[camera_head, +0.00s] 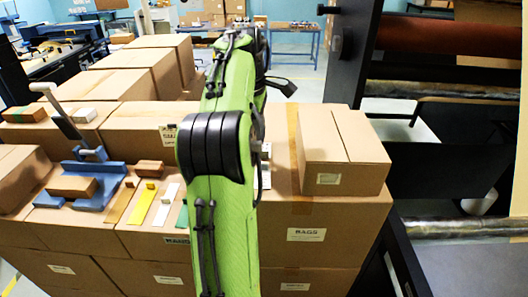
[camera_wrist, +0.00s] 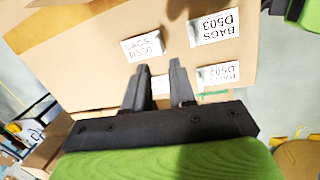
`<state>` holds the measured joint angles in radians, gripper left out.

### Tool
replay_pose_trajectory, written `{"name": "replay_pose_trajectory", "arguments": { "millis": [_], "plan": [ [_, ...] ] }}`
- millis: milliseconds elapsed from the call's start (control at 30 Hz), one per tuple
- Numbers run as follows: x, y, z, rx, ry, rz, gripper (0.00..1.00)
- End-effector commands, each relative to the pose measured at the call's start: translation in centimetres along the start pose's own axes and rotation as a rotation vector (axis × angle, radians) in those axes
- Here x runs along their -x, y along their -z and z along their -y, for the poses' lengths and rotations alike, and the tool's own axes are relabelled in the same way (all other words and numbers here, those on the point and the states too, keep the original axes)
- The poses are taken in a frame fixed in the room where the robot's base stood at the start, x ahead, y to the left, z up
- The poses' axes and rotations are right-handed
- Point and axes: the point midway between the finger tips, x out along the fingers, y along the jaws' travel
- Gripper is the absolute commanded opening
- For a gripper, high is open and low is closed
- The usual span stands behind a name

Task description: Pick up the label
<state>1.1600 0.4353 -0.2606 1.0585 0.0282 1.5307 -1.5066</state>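Several white labels lie on a brown cardboard surface in the wrist view. One reading BAGS D503 (camera_wrist: 214,29) is at upper right, and one with hard-to-read print (camera_wrist: 142,46) is left of it. A third, reading D502 (camera_wrist: 218,75), lies right of my gripper's right finger. My gripper (camera_wrist: 161,70) is open, with its two dark fingers apart and pointing at the cardboard. A white patch (camera_wrist: 161,86) shows between the fingers, partly hidden; I cannot tell whether it is a label. In the head view my green arm hides the gripper.
A large carton (camera_head: 340,155) stands right of my arm on stacked boxes. A dark machine frame with rollers (camera_head: 440,85) stands at right.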

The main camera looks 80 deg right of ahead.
Motion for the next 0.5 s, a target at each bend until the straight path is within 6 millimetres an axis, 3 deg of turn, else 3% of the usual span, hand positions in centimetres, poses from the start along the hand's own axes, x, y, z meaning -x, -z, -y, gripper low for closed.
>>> {"name": "replay_pose_trajectory", "arguments": {
  "millis": [400,500],
  "plan": [
    [-6.7,0.0,0.0,0.000,0.002,0.000,0.25],
    [-7.5,0.0,0.0,0.001,-0.001,-0.001,0.25]
  ]
}}
